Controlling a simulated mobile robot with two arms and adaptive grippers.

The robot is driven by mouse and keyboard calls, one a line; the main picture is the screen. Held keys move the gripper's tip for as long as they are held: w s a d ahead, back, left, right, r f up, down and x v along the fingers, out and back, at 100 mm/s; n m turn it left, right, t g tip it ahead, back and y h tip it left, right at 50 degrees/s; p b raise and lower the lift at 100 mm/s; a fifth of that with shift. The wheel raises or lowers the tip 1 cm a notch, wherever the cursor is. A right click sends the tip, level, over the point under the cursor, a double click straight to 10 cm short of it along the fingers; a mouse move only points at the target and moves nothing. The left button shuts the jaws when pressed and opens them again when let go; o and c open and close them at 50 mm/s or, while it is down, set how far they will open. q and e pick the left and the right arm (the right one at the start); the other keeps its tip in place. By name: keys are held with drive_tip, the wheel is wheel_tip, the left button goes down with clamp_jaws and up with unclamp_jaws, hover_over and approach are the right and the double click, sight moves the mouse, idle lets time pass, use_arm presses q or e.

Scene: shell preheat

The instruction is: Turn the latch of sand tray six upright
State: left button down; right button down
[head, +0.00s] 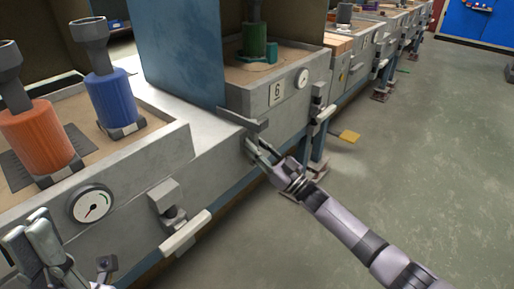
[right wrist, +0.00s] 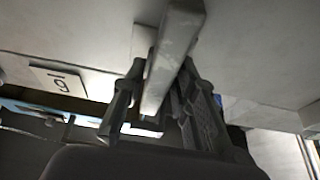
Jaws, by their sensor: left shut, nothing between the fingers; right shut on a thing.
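Sand tray six (head: 252,97) is a grey metal box of sand with a plate marked 6 (head: 277,92) on its front. The plate shows upside down in the right wrist view (right wrist: 58,78). A grey latch bar (head: 243,118) left of the plate lies sideways, not upright, sloping slightly down to the right in the head view. My right gripper (head: 252,145) is at this latch, its fingers shut around the bar (right wrist: 172,58); the fingers hide part of it. My left gripper (head: 42,232) is shut and empty at lower left, apart from the latch.
A nearer tray (head: 160,152) holds an orange cylinder (head: 40,135) and a blue cylinder (head: 112,100), with a gauge (head: 90,204) and a lever (head: 185,233) in front. A blue panel (head: 180,45) stands between the trays. Another lever (head: 324,115) juts out right of tray six's gauge (head: 303,77). The right-hand floor is open.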

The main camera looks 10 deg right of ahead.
drive_tip(key=shift+f, duration=0.1)
drive_tip(key=c, duration=1.4)
unclamp_jaws()
drive_tip(key=shift+c, duration=0.2)
drive_tip(key=shift+d, duration=0.1)
drive_tip(key=v, duration=1.2)
